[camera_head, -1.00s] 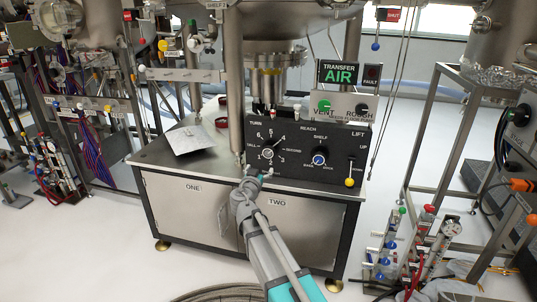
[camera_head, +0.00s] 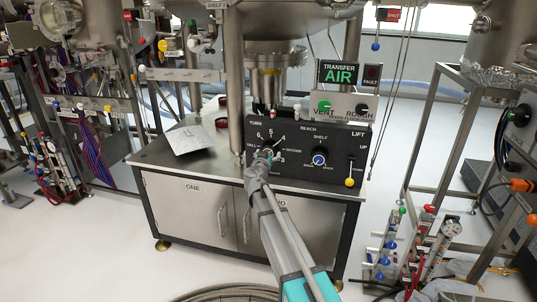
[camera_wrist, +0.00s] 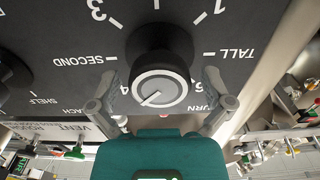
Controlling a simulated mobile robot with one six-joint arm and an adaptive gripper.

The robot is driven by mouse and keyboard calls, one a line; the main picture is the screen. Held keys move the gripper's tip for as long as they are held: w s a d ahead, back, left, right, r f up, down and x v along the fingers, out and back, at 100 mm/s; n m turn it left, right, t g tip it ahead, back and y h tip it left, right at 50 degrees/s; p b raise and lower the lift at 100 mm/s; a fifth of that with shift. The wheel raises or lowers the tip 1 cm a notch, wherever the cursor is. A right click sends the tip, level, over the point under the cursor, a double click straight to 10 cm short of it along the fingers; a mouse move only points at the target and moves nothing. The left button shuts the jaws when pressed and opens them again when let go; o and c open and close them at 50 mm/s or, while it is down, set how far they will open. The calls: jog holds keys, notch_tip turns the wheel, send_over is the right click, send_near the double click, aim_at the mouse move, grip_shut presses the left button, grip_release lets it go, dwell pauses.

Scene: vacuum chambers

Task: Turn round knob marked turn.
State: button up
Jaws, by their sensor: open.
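The round knob of the TURN dial is black with a pale ring on its face, in the middle of the wrist view (camera_wrist: 160,86). A white line on its face points to the lower left there. My gripper (camera_wrist: 161,94) is open, with one finger on each side of the knob. I cannot tell whether either finger touches it. In the head view my gripper (camera_head: 266,157) is at the left part of the black control panel (camera_head: 340,146) and hides most of the knob. The dial's numbers and the TALL and SECOND labels look inverted in the wrist view.
A SHELF knob (camera_head: 319,157) and a yellow-tipped LIFT lever (camera_head: 350,182) are to the right on the same panel. A VENT button (camera_head: 323,106) is above it. The metal cabinet (camera_head: 186,207) stands below. A flat plate (camera_head: 190,139) lies on its top.

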jog(key=shift+c, duration=0.3)
jog(key=shift+w, duration=0.1)
jog(key=c, duration=1)
jog(key=shift+n, duration=0.4)
jog(key=n, duration=0.3)
jog(key=shift+n, duration=0.3)
jog(key=shift+d+n, duration=0.1)
jog(key=shift+n, duration=2.2)
